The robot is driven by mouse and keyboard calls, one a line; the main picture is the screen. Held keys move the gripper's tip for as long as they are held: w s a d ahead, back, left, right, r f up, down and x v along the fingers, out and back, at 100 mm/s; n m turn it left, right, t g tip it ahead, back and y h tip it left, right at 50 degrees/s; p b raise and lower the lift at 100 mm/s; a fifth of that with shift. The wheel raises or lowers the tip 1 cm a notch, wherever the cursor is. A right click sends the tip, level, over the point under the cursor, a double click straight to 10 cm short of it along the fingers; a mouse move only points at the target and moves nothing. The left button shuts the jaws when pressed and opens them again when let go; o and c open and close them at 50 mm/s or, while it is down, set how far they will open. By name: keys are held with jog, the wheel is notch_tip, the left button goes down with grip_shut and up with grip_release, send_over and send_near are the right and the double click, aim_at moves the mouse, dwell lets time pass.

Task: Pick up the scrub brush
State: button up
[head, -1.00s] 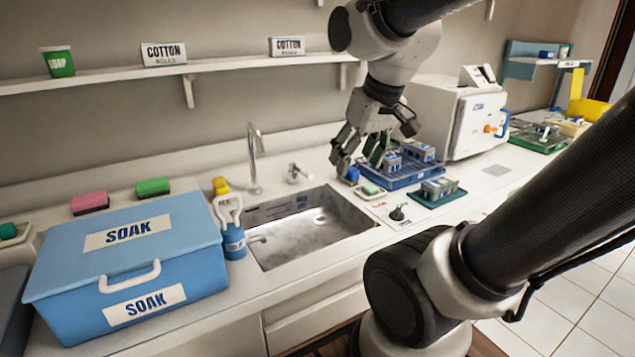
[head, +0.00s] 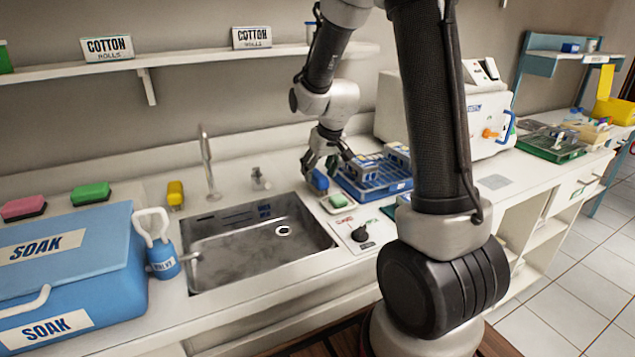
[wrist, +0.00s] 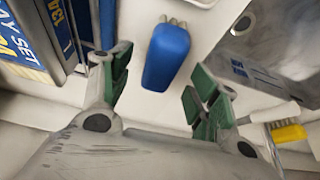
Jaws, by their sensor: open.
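A blue block-shaped thing (head: 319,180), which looks like the scrub brush, stands on the counter between the sink and the blue rack. In the wrist view the blue thing (wrist: 166,57) has small pale nubs at one end and lies between and beyond my fingertips. My gripper (head: 324,166) is close above it in the head view, pointing down. In the wrist view my gripper's green-padded fingers (wrist: 161,90) are spread apart, with nothing between the pads. I cannot tell whether a finger touches the blue thing.
The sink (head: 255,240) is left of the blue thing. A soap dish (head: 338,203) with a green-topped bar is just in front. The blue rack (head: 385,187) stands close on the right.

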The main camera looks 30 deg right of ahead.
aim_at(318, 174)
jog(key=x, duration=0.2)
jog(key=shift+w+f, duration=0.2)
jog(key=shift+f, duration=0.15)
jog(key=shift+f, duration=0.25)
dwell(0.4)
jog(key=c, duration=1.1)
